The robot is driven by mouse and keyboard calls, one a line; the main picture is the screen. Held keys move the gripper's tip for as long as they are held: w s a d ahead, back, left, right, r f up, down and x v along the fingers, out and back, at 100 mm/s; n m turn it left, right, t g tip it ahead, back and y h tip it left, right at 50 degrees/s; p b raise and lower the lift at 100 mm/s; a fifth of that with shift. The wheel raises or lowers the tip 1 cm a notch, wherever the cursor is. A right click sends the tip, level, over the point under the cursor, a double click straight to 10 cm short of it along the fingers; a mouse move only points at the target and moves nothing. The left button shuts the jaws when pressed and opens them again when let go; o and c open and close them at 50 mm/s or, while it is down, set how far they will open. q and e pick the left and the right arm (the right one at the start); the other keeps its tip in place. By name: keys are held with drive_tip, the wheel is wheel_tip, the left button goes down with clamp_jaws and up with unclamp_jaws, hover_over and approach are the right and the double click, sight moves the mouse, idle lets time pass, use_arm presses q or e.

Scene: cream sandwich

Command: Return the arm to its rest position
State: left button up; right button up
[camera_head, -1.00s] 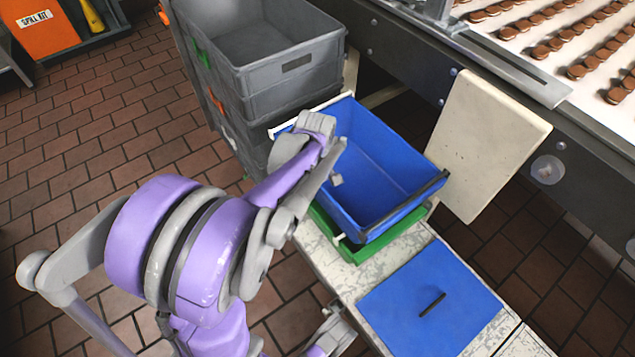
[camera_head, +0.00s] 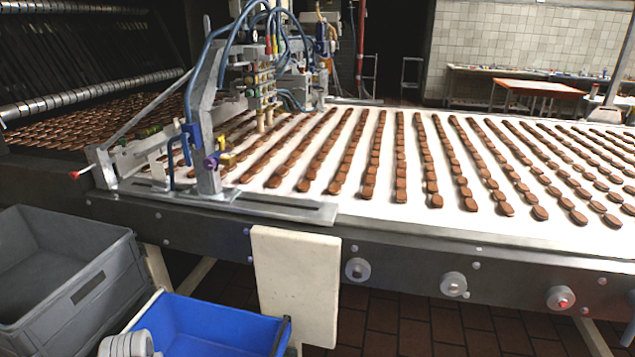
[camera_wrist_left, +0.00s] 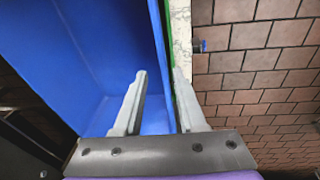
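My left gripper (camera_wrist_left: 159,74) shows in the left wrist view. Its two grey fingers are apart with nothing held between them. The blue crate (camera_wrist_left: 105,35) fills the left of that view, and its wall edge runs between the fingers in the picture. I cannot tell how far the fingertips are from the wall. In the head view the blue crate (camera_head: 215,325) is at the bottom left, and a grey part of my left arm shows in front of it. The left fingers are outside the head view. My right gripper is in neither view.
A grey crate (camera_head: 88,290) stands left of the blue one. A cream board (camera_head: 297,285) hangs at the conveyor's front (camera_head: 420,262). Rows of brown biscuits (camera_head: 400,165) cover the white belt. The wrist view shows brick floor (camera_wrist_left: 255,60) at the right.

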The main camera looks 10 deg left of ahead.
use_arm(q)
drive_tip(key=s+d+m+t, duration=0.1)
drive_tip(key=s+d+m, duration=0.2)
drive_tip(key=d+m, duration=0.3)
drive_tip(key=s+d+m+t+h, duration=0.1)
drive_tip(key=s+d+m, duration=0.35)
drive_tip(key=d, duration=0.35)
drive_tip(key=s+d+m+t, duration=0.1)
drive_tip(key=s+d+m, duration=0.2)
drive_tip(key=d+m, duration=0.35)
wheel_tip(320, 180, up, 22)
drive_tip(key=w+p, duration=0.1)
drive_tip(key=p, duration=1.8)
drive_tip(key=shift+w+f+n+t, duration=0.2)
drive_tip(key=shift+w+n+t, duration=0.1)
drive_tip(key=shift+w+t, duration=0.1)
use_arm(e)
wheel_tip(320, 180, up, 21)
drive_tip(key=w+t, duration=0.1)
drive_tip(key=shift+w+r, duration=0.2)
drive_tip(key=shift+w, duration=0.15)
use_arm(q)
drive_tip(key=shift+s+d, duration=0.1)
drive_tip(key=shift+s, duration=0.05)
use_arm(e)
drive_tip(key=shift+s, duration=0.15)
